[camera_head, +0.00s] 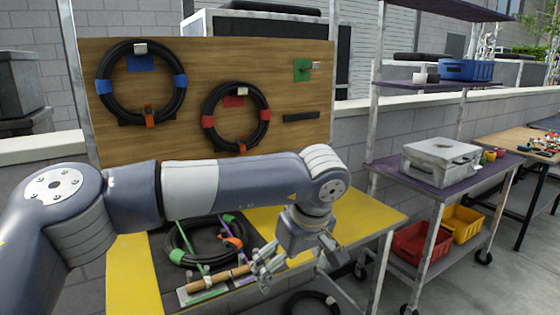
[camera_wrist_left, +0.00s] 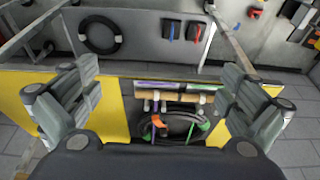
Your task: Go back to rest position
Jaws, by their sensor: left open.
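My left arm comes in from the left in the head view and reaches across the yellow-edged workbench (camera_head: 365,213). My left gripper (camera_head: 299,268) hangs over the bench's front part, pointing down. In the left wrist view its two fingers (camera_wrist_left: 160,98) are wide apart with nothing between them. Below and beyond them lies a black coiled cable (camera_wrist_left: 189,125) with green and orange clips, on the bench and apart from the fingers. The coil also shows in the head view (camera_head: 180,240), partly hidden by my arm. My right gripper is in neither view.
A wooden board (camera_head: 200,65) with two hung cable coils (camera_head: 142,85) stands behind the bench. A wooden-handled tool (camera_head: 215,280) lies beside the bench coil. A shelf cart (camera_head: 400,172) with a grey box (camera_head: 440,158) and red and yellow bins stands to the right.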

